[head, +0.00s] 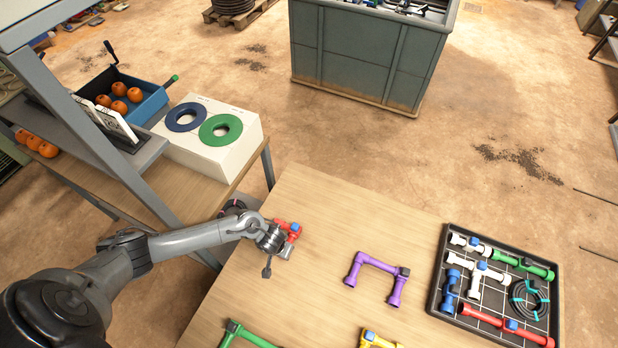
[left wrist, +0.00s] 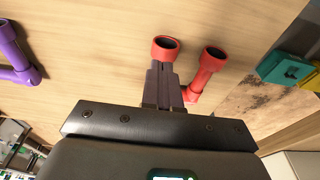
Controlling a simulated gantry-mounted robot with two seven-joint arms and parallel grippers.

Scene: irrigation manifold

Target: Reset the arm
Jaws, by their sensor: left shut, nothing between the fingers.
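My left arm comes in from the left in the head view, and its gripper (head: 273,240) is low over the left part of the wooden table. In the left wrist view the fingers of my left gripper (left wrist: 164,80) are together with nothing between them. A red pipe piece (head: 288,227) lies right at the gripper; in the left wrist view its two red ends (left wrist: 208,68) show beside and beyond the fingertips. Part of the piece is hidden behind the fingers, and I cannot tell whether they touch it. My right gripper is in neither view.
A purple U-shaped pipe (head: 375,268) lies mid-table. A black tray (head: 437,276) of pipe parts and a coiled hose is at the right. Green (head: 247,338) and yellow (head: 377,340) pipes lie at the front edge. A white box (head: 205,150) with two rings stands on the left bench.

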